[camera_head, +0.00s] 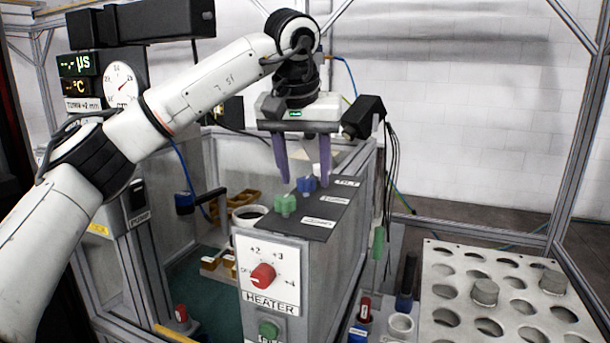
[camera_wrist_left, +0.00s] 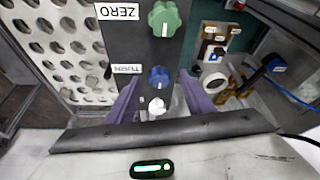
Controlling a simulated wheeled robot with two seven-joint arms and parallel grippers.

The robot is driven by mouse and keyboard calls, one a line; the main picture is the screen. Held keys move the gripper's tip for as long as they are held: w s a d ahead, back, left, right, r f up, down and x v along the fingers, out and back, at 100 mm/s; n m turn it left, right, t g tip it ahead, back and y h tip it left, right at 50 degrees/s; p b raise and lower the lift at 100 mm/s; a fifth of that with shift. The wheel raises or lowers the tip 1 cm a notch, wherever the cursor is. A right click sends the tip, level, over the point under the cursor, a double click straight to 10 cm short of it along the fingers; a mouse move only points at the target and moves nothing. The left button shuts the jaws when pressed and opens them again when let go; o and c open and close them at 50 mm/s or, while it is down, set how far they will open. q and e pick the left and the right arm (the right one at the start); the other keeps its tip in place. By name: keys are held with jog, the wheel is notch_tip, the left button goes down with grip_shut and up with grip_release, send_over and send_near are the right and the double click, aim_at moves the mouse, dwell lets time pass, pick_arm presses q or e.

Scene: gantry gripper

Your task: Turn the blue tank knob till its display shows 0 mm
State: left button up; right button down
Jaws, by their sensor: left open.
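The blue knob (camera_head: 306,184) sits on the dark sloping top panel of the heater box, behind a green knob (camera_head: 285,205). In the left wrist view the blue knob (camera_wrist_left: 158,77) lies between the green knob (camera_wrist_left: 164,18) and a white knob (camera_wrist_left: 156,107). My left gripper (camera_head: 305,181) points down over the panel, open and empty, its purple fingers on either side of the blue knob. I cannot tell whether they touch it. A small display (camera_head: 83,104) at the upper left seems to read 2 mm, its text partly unclear. My right gripper is out of view.
The heater box front carries a red dial (camera_head: 263,275) and a green button (camera_head: 269,329). A perforated rack (camera_head: 470,275) with grey plugs stands at the right. A round gauge (camera_head: 122,83) is behind my left arm. Frame posts and hanging cables surround the workspace.

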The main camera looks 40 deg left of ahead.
pick_arm(q)
jog(key=shift+w+f, duration=0.15)
jog(key=shift+f, duration=0.15)
jog(key=c, duration=1)
jog(key=shift+c, duration=0.2)
